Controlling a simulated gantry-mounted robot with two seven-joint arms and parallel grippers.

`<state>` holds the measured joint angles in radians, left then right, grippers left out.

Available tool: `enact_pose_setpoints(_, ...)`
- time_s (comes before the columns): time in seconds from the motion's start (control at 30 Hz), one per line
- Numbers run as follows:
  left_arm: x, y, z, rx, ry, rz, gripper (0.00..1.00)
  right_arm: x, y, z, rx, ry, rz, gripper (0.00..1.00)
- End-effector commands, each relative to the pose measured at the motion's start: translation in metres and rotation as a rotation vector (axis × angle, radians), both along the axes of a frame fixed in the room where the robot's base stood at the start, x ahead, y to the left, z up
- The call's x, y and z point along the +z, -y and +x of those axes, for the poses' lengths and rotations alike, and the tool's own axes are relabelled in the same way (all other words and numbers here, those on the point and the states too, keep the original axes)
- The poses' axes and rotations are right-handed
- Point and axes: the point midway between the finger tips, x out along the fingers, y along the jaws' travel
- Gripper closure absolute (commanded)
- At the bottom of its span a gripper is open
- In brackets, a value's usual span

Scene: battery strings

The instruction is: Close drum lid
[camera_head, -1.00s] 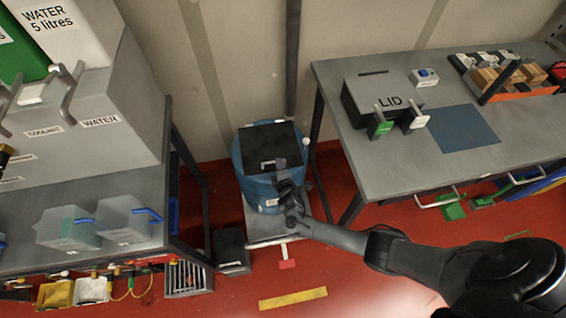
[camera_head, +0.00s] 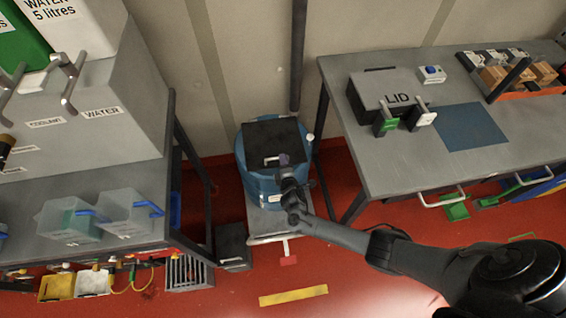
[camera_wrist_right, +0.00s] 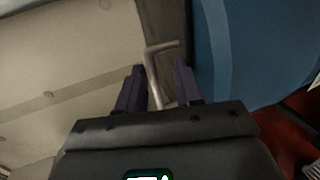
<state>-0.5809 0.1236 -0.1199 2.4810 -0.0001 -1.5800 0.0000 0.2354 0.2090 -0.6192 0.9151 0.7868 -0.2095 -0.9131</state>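A grey handle (camera_head: 271,161) is on the lid's near edge. My right gripper (camera_head: 285,160) is beside this handle. In the right wrist view my right gripper (camera_wrist_right: 158,88) is open, with the bent handle (camera_wrist_right: 152,68) between its fingers and gaps visible. The blue drum wall (camera_wrist_right: 250,50) is to the right there. My left gripper is not in view.
The right table (camera_head: 370,165) holds a grey box marked LID (camera_head: 385,88) and a blue mat (camera_head: 465,128). The left table (camera_head: 60,260) carries a large grey tank (camera_head: 90,120) and clear jugs (camera_head: 125,215). A dark box (camera_head: 233,247) stands on the floor left of the drum.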

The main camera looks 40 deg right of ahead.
Motion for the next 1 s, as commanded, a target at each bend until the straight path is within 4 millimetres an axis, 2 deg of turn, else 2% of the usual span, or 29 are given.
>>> enact_pose_setpoints(0.23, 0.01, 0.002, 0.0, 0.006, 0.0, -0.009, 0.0, 0.009, -0.009, -0.018, 0.001, 0.0, 0.002, 0.63)
enact_pose_setpoints(0.5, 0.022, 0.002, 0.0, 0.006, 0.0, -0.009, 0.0, 0.023, -0.03, -0.057, 0.001, 0.0, 0.003, 0.63)
enact_pose_setpoints(0.7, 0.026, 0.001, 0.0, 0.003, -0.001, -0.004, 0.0, 0.031, -0.042, -0.079, 0.002, -0.001, 0.001, 0.63)
enact_pose_setpoints(1.0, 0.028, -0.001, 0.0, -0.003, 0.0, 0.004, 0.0, 0.034, -0.047, -0.089, 0.001, 0.001, 0.001, 0.63)
